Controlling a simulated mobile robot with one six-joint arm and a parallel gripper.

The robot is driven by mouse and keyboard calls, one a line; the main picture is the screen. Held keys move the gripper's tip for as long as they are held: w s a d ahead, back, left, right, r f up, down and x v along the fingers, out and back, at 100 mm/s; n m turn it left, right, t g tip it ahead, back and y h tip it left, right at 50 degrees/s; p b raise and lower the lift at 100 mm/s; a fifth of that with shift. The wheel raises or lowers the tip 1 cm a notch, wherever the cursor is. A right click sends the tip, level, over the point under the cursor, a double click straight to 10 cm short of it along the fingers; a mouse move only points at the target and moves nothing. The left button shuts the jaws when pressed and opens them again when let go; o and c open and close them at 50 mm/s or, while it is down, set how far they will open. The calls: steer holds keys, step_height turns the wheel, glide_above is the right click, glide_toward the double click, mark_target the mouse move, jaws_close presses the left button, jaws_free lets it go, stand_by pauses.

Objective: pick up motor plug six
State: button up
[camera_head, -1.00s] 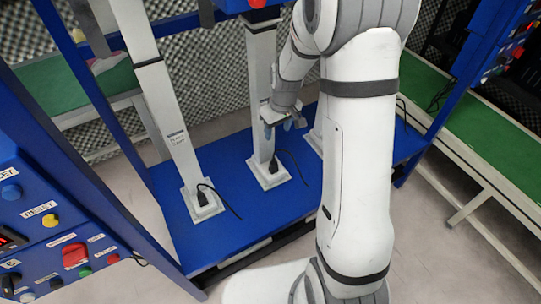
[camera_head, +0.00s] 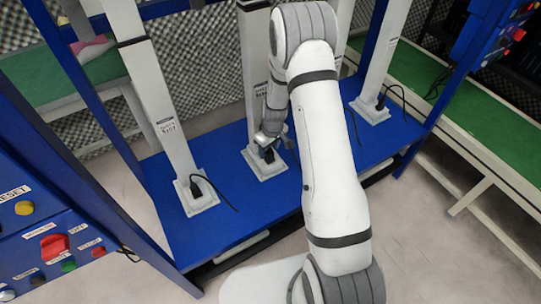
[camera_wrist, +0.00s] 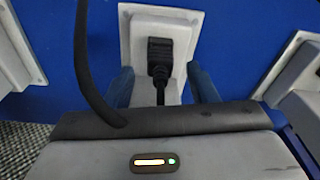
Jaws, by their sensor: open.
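A black plug (camera_wrist: 160,55) with a black cable sits on a light grey base plate (camera_wrist: 138,30) in the wrist view. My gripper (camera_wrist: 161,72) is open, with one blue finger on each side of the plug and gaps between. In the head view my gripper (camera_head: 268,142) is low at the foot of the middle post, and the plug (camera_head: 269,156) there is mostly hidden behind it. I cannot read a number that marks this plug as six.
Similar black plugs stand at the left post (camera_head: 196,188) and right post (camera_head: 380,103), with loose cables on the blue platform (camera_head: 240,225). The middle post (camera_head: 255,70) rises close to my arm. A control panel (camera_head: 45,235) is at the left, a green conveyor (camera_head: 470,130) at the right.

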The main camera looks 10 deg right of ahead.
steer(key=shift+w+f, duration=0.1)
steer(key=shift+f, duration=0.6)
steer(key=c, duration=1.1)
